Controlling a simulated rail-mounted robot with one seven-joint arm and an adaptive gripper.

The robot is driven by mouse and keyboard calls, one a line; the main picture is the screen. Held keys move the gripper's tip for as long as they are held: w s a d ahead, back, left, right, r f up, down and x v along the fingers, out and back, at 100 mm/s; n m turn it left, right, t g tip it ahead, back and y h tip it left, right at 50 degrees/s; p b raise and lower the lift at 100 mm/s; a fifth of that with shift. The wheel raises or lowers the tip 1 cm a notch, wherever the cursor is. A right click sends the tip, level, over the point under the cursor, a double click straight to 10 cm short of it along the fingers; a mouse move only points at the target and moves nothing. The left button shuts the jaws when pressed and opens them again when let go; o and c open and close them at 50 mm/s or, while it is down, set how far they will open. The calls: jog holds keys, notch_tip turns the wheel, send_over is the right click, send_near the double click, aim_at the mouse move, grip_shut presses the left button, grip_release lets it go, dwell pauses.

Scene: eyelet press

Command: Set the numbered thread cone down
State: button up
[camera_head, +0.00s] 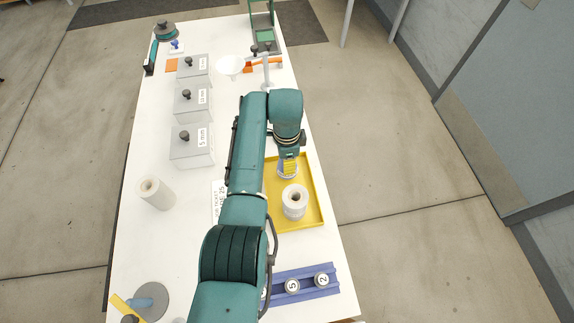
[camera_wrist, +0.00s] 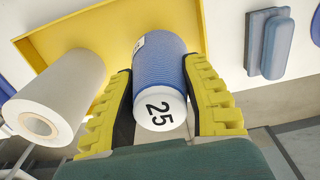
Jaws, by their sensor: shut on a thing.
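My gripper (camera_head: 288,166) is over the far part of the yellow tray (camera_head: 318,200). In the wrist view, its two yellow fingers (camera_wrist: 162,100) are shut on the sides of the numbered thread cone (camera_wrist: 160,72). The cone is wound with blue thread, and its white end facing the camera reads 25. The yellow tray (camera_wrist: 95,27) shows behind it. In the head view the cone is mostly hidden by my gripper. I cannot tell whether it touches the tray floor. A white roll (camera_head: 295,203) stands in the tray, nearer than my gripper; a pale roll (camera_wrist: 58,95) shows left of the cone.
A blue rack (camera_head: 308,271) holds cones marked 5 and 2 at the near right. A pale roll (camera_head: 156,193) stands at the left. Several grey boxes (camera_head: 192,145) line the left side. A printed ticket (camera_head: 217,199) showing 25 lies left of my arm, partly covered.

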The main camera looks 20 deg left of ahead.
notch_tip(320, 180, down, 2)
jog(key=o, duration=1.2)
jog(key=shift+f, duration=0.1)
notch_tip(320, 180, up, 12)
jog(key=shift+r+p, duration=0.15)
jog(key=shift+p, duration=1.05)
